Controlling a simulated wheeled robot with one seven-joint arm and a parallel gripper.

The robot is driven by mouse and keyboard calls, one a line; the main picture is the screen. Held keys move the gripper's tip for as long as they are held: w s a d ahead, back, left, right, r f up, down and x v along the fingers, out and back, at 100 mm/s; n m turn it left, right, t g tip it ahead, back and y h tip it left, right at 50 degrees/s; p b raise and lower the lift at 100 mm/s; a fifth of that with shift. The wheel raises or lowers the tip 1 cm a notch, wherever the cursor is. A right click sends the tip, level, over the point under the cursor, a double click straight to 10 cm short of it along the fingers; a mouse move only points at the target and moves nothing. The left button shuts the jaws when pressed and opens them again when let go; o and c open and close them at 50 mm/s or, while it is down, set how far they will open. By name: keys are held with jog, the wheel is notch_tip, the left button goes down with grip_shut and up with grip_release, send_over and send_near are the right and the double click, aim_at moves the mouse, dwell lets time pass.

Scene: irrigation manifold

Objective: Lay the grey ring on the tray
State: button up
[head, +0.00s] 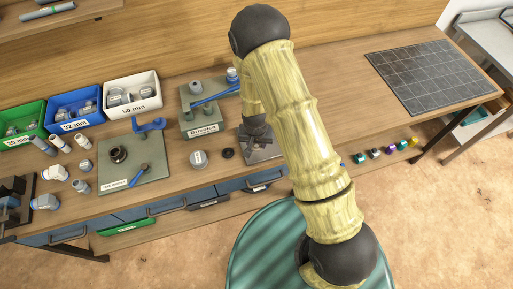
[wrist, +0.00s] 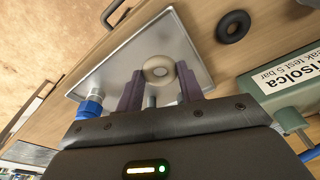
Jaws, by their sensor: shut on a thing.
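In the head view the tray (head: 262,156) is at the bench's front edge, partly covered by my arm, and the ring is hidden there. A fitting with a blue collar (wrist: 90,104) appears at the tray's left side in the wrist view.
A black ring (wrist: 233,26) lies on the bench beside the tray, and shows in the head view (head: 227,153). A green-grey test stand (head: 201,110) with a blue lever is behind. Bins (head: 132,94) stand at back left. A dark grid mat (head: 430,77) lies right.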

aim_at(257, 148)
jog(key=shift+w+f+p, duration=0.15)
jog(key=shift+f+p, duration=0.5)
jog(key=shift+f, duration=1.4)
jog(key=shift+d, duration=0.1)
jog(key=shift+f, duration=0.15)
jog(key=o, duration=0.9)
jog(key=shift+s, duration=0.25)
jog(key=shift+w+r, duration=0.1)
jog(key=shift+r, duration=0.1)
jog(key=shift+r, duration=0.1)
